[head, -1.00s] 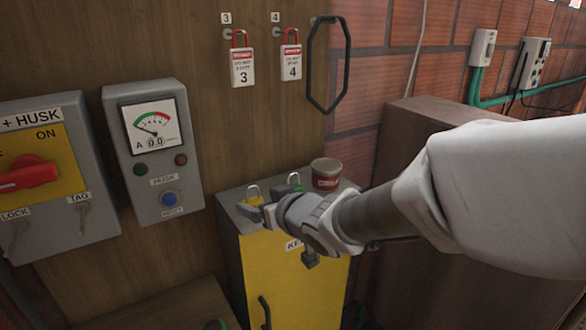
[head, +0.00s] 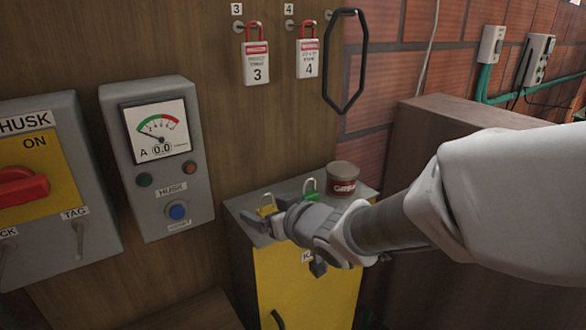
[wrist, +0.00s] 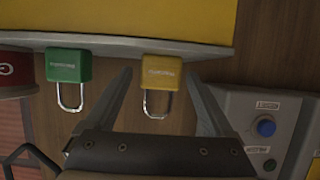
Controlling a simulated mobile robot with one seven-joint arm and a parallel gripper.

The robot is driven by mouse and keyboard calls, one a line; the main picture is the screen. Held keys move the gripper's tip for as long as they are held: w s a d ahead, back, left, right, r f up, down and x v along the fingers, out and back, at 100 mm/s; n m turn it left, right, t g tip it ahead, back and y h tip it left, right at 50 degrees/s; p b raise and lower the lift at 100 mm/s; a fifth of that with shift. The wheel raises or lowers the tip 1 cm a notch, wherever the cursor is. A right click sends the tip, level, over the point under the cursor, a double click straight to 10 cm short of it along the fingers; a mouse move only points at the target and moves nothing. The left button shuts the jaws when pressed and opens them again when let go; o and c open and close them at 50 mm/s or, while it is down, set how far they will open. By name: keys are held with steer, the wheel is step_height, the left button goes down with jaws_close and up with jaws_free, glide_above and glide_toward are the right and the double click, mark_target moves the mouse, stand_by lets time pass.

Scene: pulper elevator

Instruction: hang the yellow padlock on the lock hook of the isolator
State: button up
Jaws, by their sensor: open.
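The yellow padlock (head: 267,206) stands with its shackle up on top of the yellow-fronted cabinet. It also shows in the wrist view (wrist: 161,72), lying between my two spread fingers with its shackle towards the palm. My gripper (wrist: 158,78) is open; no contact with the padlock can be made out. In the head view my gripper (head: 262,222) is at the cabinet's front left, partly covering the padlock's lower part. The isolator (head: 38,185), with a red handle at ON, is at the left edge. Its lock hook (head: 4,258) is cut off by the picture edge.
A green padlock (head: 311,190) and a round tin (head: 342,180) stand beside the yellow one on the cabinet (head: 240,212). A grey meter box (head: 190,205) is between cabinet and isolator. Tagged locks 3 (head: 256,65) and 4 (head: 307,60) hang above, beside a black loop handle (head: 328,85).

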jaws_close()
stand_by(0.5)
step_height(320, 180, up, 5)
steer(key=shift+r+p, duration=0.1)
steer(key=shift+p, duration=1)
steer(key=d+r+p, duration=0.6)
steer(key=d, duration=0.5)
steer(key=w+d+f+m+t+h, duration=0.2)
steer(key=w+d+f+m+h, duration=0.2)
steer(key=d+f, duration=0.7)
steer(key=shift+d+f, duration=0.2)
steer(key=shift+f, duration=0.65)
